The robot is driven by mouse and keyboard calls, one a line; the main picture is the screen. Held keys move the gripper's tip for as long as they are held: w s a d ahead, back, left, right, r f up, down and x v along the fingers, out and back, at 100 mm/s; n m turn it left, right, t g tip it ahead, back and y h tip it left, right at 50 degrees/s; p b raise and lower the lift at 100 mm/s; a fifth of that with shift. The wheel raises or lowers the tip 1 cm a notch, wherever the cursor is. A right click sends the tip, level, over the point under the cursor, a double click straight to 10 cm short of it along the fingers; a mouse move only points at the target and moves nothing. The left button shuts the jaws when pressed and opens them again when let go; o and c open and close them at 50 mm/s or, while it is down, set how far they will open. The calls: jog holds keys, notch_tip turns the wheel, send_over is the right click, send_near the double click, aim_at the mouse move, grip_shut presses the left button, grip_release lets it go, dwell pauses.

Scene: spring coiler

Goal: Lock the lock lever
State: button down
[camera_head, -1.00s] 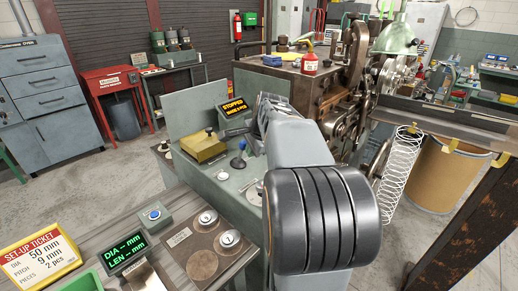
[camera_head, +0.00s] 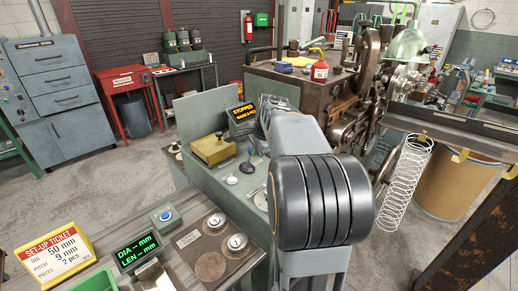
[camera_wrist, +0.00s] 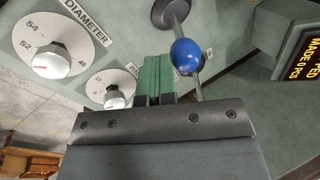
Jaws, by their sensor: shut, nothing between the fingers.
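A lever with a blue ball knob (camera_wrist: 187,55) on a grey rod stands on the green panel in the wrist view, rising from a round dark base. I cannot read a label naming it as the lock lever. It also shows in the head view (camera_head: 250,153), beside my arm. My gripper (camera_wrist: 154,72), with green fingers, is shut and empty just left of the knob in the wrist view. Its fingers look close to the rod; I cannot tell whether they touch. In the head view my arm hides the gripper.
A DIAMETER dial (camera_wrist: 60,48) and a smaller dial (camera_wrist: 112,90) with white knobs lie left of my gripper. A display (camera_wrist: 300,55) stands at right. In the head view, a yellow box (camera_head: 212,150) sits on the panel and a wire spring (camera_head: 405,180) hangs at right.

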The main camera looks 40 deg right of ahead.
jog(key=w+p, duration=0.1)
jog(key=p, duration=0.1)
jog(key=w+r+g+p, duration=0.1)
jog(key=p, duration=0.1)
jog(key=w+r+g+p, duration=0.1)
jog(key=p, duration=0.2)
jog(key=shift+a, duration=0.25)
jog(key=w, duration=0.1)
jog(key=w+p, duration=0.1)
jog(key=w, duration=0.3)
jog(key=shift+a+f+p, duration=0.15)
jog(key=shift+a+p, duration=0.2)
jog(key=shift+p, duration=0.05)
jog(key=w+a+v, duration=0.1)
jog(key=v, duration=1)
jog(key=shift+r, duration=0.5)
